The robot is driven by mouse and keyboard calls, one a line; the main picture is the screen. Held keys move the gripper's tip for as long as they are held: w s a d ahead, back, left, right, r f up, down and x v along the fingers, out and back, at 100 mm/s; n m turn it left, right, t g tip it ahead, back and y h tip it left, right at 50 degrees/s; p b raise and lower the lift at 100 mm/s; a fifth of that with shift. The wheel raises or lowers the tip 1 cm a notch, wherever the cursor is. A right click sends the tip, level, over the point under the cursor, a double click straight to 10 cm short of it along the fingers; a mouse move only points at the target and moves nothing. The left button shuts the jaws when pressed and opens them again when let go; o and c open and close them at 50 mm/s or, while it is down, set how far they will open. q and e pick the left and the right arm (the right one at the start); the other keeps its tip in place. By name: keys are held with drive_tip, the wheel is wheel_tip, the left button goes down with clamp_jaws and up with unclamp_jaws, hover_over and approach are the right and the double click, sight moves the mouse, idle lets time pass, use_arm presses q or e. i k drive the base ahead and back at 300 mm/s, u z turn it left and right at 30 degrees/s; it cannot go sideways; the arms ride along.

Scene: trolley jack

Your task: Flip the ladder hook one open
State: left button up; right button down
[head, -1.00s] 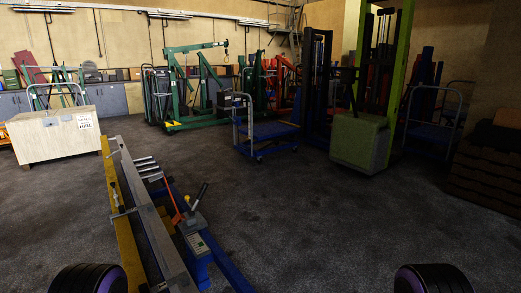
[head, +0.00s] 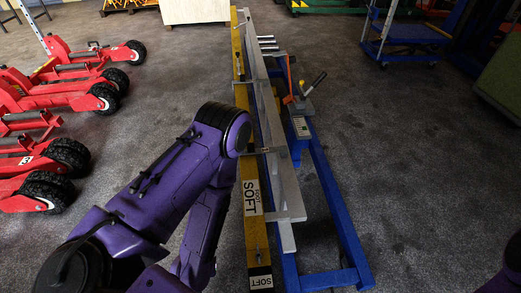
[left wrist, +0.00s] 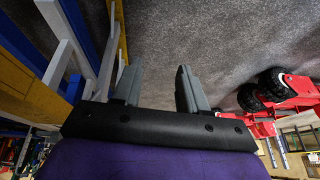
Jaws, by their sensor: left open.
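A long ladder with a yellow rail (head: 251,190) and grey metal rails (head: 273,140) lies along a blue trolley frame (head: 335,205) in the head view. The yellow rail carries "SOFT" labels. Small metal fittings (head: 262,151) sit across the rails; I cannot tell which is hook one or whether it is open. My left arm reaches in just left of the ladder, and its gripper is hidden in the head view. In the left wrist view my left gripper (left wrist: 158,88) is open and empty, with the yellow rail (left wrist: 30,92) to its left, apart from the fingers. My right gripper is out of view.
Several red trolley jacks (head: 45,125) with black wheels stand on the left. A blue cart (head: 408,40) stands at the back right. The floor right of the frame is clear.

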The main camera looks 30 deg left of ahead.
sight(259, 153)
drive_tip(key=k, duration=1)
drive_tip(key=u, duration=2.1)
drive_tip(key=i, duration=1.45)
drive_tip(key=z, duration=3.05)
drive_tip(key=i, duration=0.5)
drive_tip(key=u, duration=0.05)
